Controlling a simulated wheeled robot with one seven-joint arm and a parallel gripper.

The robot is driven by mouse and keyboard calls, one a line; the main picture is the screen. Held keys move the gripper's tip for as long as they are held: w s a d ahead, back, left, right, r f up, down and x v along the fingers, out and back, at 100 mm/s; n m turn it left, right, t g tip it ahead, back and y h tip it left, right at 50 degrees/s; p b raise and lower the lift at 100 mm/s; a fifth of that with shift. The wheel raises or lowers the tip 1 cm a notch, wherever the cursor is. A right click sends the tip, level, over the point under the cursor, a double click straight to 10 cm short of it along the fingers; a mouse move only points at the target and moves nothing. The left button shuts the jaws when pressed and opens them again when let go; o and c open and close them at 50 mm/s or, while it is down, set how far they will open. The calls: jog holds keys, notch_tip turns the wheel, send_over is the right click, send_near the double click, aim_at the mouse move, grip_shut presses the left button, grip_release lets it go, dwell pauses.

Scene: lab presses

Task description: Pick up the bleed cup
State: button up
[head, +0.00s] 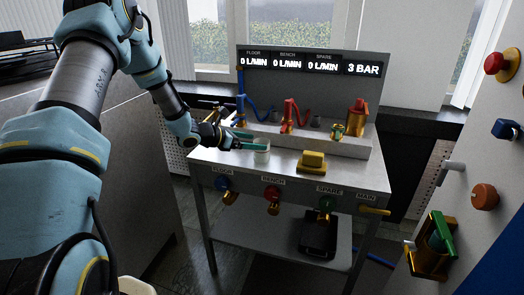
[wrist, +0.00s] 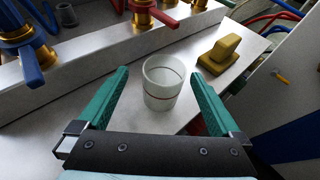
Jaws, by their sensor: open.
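The bleed cup looks to be the white, open-topped cup (wrist: 162,88) with a thin dark line around it. It stands upright on the metal bench top, and it also shows in the head view (head: 262,155). My gripper (wrist: 160,72) is open, with a green finger on each side of the cup in the wrist view. There are gaps between the cup and both fingers, and I see no contact. In the head view my gripper (head: 252,142) is at the cup, and its fingers partly cover the cup's upper part.
A yellow block with a handle (head: 312,162) sits on the bench to the right of the cup. Labelled valves (head: 271,195) line the bench front. A panel with knobs (head: 485,196) stands at right.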

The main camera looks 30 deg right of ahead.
aim_at(268, 145)
jog(key=shift+x, duration=0.8)
jog(key=x, duration=0.1)
jog(key=p+x, duration=0.2)
jog(key=x, duration=0.1)
jog(key=shift+s+f, duration=0.2)
jog(key=shift+s, duration=0.2)
jog(key=shift+w+d+f, duration=0.15)
jog(key=shift+d+f, duration=0.15)
jog(key=shift+d, duration=0.2)
jog(key=shift+c, duration=0.2)
jog(key=c, duration=1.3)
